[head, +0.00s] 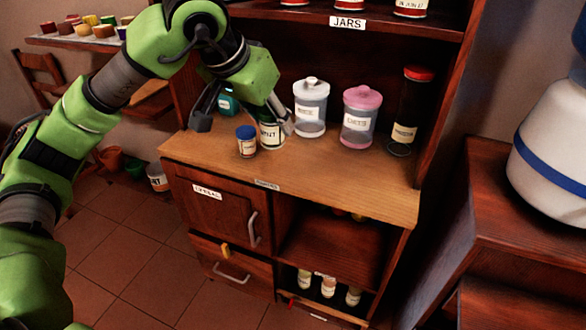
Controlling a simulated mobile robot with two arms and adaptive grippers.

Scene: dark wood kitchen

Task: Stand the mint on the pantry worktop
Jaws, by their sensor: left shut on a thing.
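The mint (270,137) is a small jar with a white label, partly hidden by my left gripper. It is upright at the left part of the pantry worktop (335,185), and its base appears to be at the wood surface; I cannot tell whether there is a small gap. My left gripper (268,116) reaches down from above and is shut on the mint. My right gripper is not in view.
A blue-lidded jar (247,142) stands close to the left of the mint. Behind are a teal jar (228,103), a clear jar (311,108), a pink-lidded jar (359,117) and a tall red-lidded jar (407,112). The worktop's front right is clear.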

